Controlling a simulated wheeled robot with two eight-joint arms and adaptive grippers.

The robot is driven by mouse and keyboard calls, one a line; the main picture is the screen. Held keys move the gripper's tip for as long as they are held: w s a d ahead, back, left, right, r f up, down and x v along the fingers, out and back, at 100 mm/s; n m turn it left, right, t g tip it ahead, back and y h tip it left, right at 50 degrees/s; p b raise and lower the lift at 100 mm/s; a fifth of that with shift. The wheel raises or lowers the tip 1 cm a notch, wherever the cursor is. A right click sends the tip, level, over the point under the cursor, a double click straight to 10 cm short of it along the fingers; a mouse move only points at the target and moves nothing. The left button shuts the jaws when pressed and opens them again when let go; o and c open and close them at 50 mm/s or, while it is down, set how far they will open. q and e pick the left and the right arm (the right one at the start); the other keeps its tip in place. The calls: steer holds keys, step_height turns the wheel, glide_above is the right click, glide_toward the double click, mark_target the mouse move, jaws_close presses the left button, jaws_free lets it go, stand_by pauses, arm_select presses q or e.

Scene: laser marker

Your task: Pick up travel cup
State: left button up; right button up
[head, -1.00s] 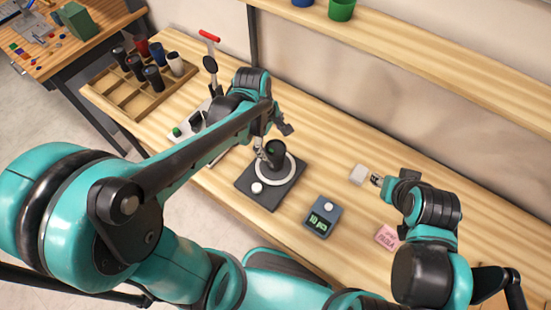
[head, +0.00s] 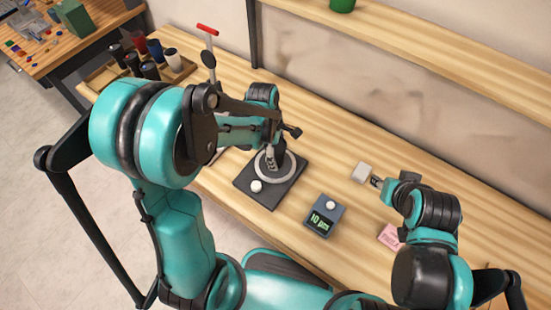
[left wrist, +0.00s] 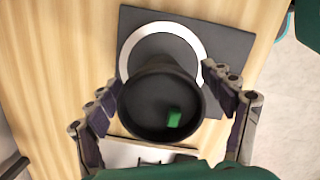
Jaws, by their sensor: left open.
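The dark travel cup (left wrist: 150,128) stands upright on a dark square plate with a pale ring (left wrist: 127,49). A small green piece (left wrist: 174,117) shows inside its open mouth. My left gripper (left wrist: 163,92) is open, with one finger on each side of the cup; I cannot tell whether they touch it. In the head view the left gripper (head: 272,158) is at the ring plate (head: 262,197), and the arm partly hides the dark cup. My right gripper (head: 377,181) is beside a small white block (head: 361,172); its jaw opening is too small to judge.
A scale reading 10 pcs (head: 323,219) and a pink note (head: 391,236) lie to the right of the plate. A wooden tray (head: 97,78) of several cups is at the left, partly hidden by my arm. A red-handled lever (head: 207,32) rises behind.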

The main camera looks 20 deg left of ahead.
arm_select(q)
steer(key=shift+r, duration=0.1)
steer(key=c, duration=0.9)
steer(key=shift+o, duration=0.2)
